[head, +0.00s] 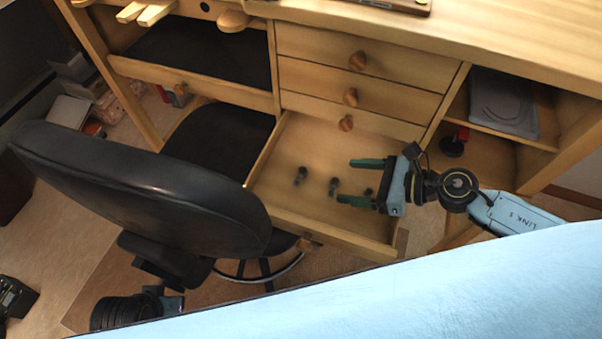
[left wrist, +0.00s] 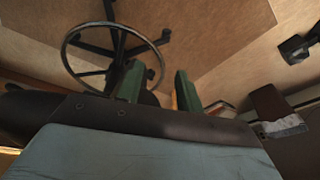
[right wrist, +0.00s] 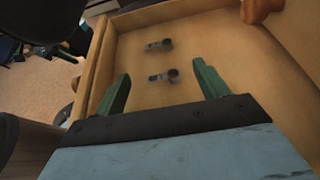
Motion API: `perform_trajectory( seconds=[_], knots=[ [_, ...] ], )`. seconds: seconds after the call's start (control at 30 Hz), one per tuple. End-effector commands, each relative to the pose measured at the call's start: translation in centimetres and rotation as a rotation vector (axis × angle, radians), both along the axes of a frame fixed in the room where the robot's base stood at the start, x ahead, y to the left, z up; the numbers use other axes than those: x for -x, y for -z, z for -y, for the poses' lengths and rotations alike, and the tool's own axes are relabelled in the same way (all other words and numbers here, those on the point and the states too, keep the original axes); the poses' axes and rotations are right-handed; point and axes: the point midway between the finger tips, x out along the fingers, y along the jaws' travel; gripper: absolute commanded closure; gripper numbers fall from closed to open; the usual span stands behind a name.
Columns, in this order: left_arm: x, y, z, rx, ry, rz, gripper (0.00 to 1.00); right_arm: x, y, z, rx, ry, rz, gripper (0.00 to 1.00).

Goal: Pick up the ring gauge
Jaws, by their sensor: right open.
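Small dark pieces, each with a round end and a short stem, lie in the open wooden drawer: one at left (head: 300,175), one in the middle (head: 334,186) and one at right (head: 368,191). I cannot tell which is the ring gauge. The right wrist view shows two, a farther piece (right wrist: 158,44) and a nearer piece (right wrist: 164,77). My right gripper (head: 346,181) is open above the drawer; its green fingers appear on either side of the middle piece, with nothing held. My left gripper (left wrist: 158,70) is open and empty, away from the drawer above the floor.
The drawer (head: 345,229) has raised walls around the pieces. Closed drawers with wooden knobs (head: 357,61) are above it. A black chair (head: 150,185) stands close at left. A shelf compartment (head: 545,118) is at right, and the bench top (head: 500,45) overhangs behind.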

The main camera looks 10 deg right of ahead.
Motion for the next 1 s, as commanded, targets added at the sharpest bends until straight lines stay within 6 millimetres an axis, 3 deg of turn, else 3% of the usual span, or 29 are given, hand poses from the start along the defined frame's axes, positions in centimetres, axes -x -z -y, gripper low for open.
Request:
perform_trajectory(
  seconds=[0.2, 0.47, 0.7, 1.0],
  knots=[
    [0.0, -0.1, 0.1, 0.001, 0.0, 0.002, 0.64, -2.3, 1.5, -3.2, -0.004, 0.002, 0.001, 0.27],
    [-0.1, -0.3, 0.1, 0.002, 0.001, 0.004, 0.64, -3.3, 2.4, -4.8, -0.003, 0.002, -0.001, 0.27],
    [-0.1, -1.6, 0.7, 0.013, 0.0, 0.013, 0.64, -4.8, 3.9, -7.6, -0.004, 0.002, 0.0, 0.27],
    [-0.1, -2.2, 0.9, 0.016, 0.001, 0.016, 0.64, -5.3, 4.4, -8.4, -0.002, 0.002, -0.003, 0.27]
  ],
)
